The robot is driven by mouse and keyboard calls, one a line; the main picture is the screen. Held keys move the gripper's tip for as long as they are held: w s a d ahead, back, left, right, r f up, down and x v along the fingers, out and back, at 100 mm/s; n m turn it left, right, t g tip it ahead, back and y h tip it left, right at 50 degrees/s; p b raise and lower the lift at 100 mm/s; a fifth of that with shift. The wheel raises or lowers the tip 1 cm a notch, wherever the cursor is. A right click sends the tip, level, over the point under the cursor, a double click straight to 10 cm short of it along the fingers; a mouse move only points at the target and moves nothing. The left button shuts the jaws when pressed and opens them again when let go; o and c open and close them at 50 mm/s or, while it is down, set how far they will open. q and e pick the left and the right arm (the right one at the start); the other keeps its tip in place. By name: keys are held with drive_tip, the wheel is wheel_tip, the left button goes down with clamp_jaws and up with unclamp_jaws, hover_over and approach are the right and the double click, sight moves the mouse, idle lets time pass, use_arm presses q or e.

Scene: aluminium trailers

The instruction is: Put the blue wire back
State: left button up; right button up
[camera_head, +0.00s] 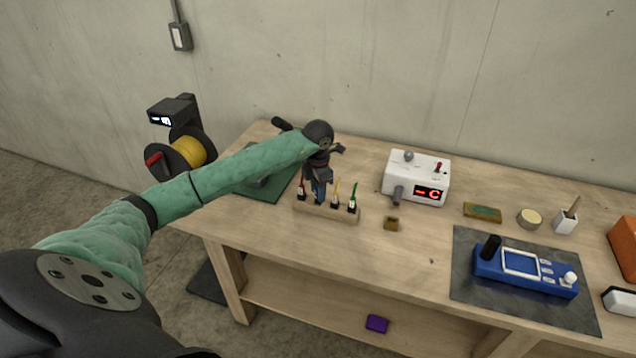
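A small wooden rack (325,214) stands on the workbench with a red wire (301,190), a yellow wire (336,193) and a green wire (353,196) upright in it. The blue wire (318,191) is between the red and yellow ones, upright, with its top hidden by my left gripper (319,183). The gripper points down right over the blue wire, its fingertips at or around it. The fingers are too small and dark to tell whether they are shut on it. I cannot tell whether the blue wire's foot is fully in the rack. My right gripper is out of view.
A green mat (262,185) lies behind my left arm. A blue meter (525,271) lies on a grey mat (468,290). A yellow spool (186,152) is at left.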

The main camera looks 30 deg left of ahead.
use_arm(q)
drive_tip(key=shift+r, duration=0.15)
